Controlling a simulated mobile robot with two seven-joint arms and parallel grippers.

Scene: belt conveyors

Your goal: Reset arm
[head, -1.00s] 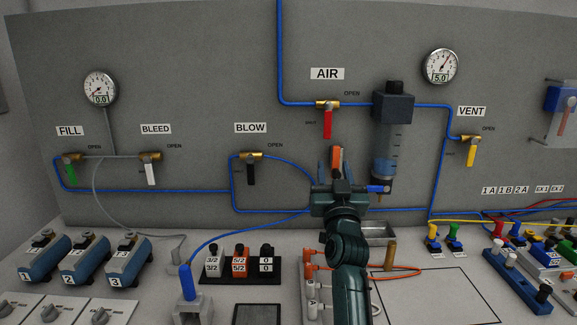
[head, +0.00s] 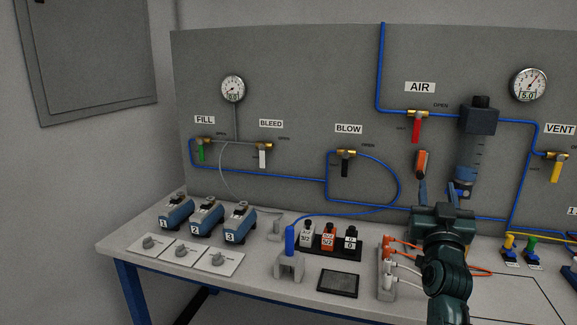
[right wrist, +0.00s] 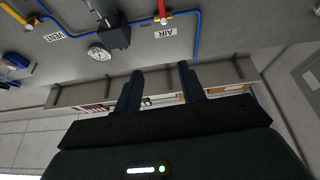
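My right gripper (head: 438,188) is in the lower right of the head view, in front of the panel and above the bench. In the right wrist view its two fingers (right wrist: 160,85) stand apart with nothing between them, so it is open and empty. It is apart from the panel and its valves as far as I can tell. My left arm and left gripper are not in view.
The grey panel carries a red AIR lever (head: 416,130), a filter (head: 476,150), an orange item (head: 422,163) and a yellow VENT lever (head: 555,172). The bench (head: 180,265) holds blue cylinders (head: 207,216), a valve rack (head: 330,241) and an orange-hosed manifold (head: 387,275).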

